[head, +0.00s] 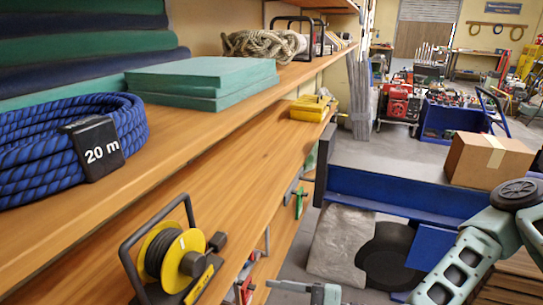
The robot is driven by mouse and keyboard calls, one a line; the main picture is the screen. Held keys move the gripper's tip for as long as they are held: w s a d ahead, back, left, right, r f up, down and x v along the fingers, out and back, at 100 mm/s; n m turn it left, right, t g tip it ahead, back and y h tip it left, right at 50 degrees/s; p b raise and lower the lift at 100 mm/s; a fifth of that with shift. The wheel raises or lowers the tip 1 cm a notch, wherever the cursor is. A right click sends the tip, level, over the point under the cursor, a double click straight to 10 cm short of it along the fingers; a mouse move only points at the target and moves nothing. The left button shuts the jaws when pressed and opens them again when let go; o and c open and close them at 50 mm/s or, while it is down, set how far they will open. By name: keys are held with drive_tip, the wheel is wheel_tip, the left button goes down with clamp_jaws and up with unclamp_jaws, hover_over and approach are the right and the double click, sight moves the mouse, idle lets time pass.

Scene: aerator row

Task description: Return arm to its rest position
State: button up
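My arm (462,262) shows at the lower right, with pale grey-green links and a dark round joint cap above. It bends down and left, and its lower part leaves the bottom edge of the head view. A pale grey-green piece with a thin bar pointing left sits at the bottom edge and looks like my gripper (290,288). It is mostly cut off, so I cannot tell its opening or whether it holds anything.
A wooden shelf (215,120) with blue rope (60,150) and green boards (205,80) runs along the left. Below is a yellow cable reel (172,258). A blue cart (400,190) with a cardboard box (488,160) stands right. Grey floor (365,150) shows beyond.

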drive_tip(key=s+d+f+n+g+h+p, duration=0.1)
drive_tip(key=s+d+f+n+g+h, duration=0.15)
drive_tip(key=d+n+h, duration=0.35)
drive_tip(key=s+d+f+n+g+h+p, duration=0.1)
drive_tip(key=s+d+n+g+h, duration=0.1)
drive_tip(key=n+g+h, duration=0.35)
drive_tip(key=s+d+r+n+t+h+p, duration=0.1)
drive_tip(key=r+n, duration=0.3)
drive_tip(key=r, duration=0.6)
drive_tip(key=s+d+r+n+t+h+p, duration=0.2)
drive_tip(key=s+d+r+n+h, duration=0.1)
drive_tip(key=r, duration=0.8)
drive_tip(key=shift+s+d+r+n, duration=0.25)
drive_tip(key=shift+d+n, duration=0.1)
drive_tip(key=shift+n, duration=0.4)
